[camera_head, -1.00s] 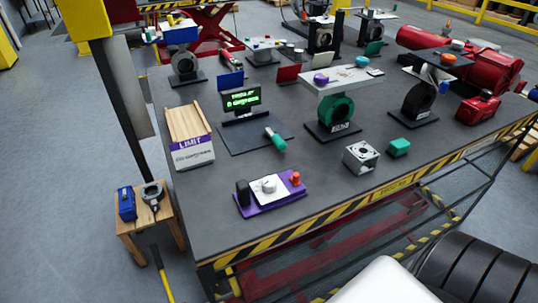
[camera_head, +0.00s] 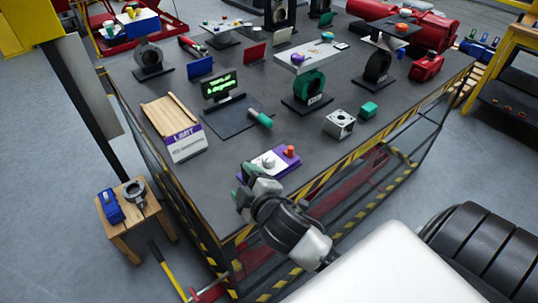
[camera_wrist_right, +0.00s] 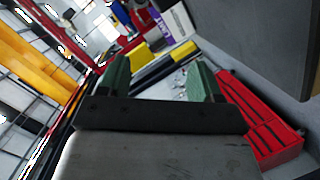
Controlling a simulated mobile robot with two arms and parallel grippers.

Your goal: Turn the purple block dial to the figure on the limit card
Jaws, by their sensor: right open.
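The purple block (camera_head: 287,165) sits near the table's front edge. Its pale dial (camera_head: 267,161) shows just beyond my right gripper, and an orange knob (camera_head: 290,151) is on its right end. My right gripper (camera_head: 248,184) is open over the block's near left side and hides part of it; I cannot tell whether it touches. The green-tipped fingers (camera_wrist_right: 160,82) are apart in the right wrist view, with no dial between them. The limit card (camera_head: 184,142) leans on a wooden rack; the line under "LIMIT" is too small to read. My left gripper is not in view.
A small wooden stool (camera_head: 122,222) stands left of the table. Table space around the block is clear.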

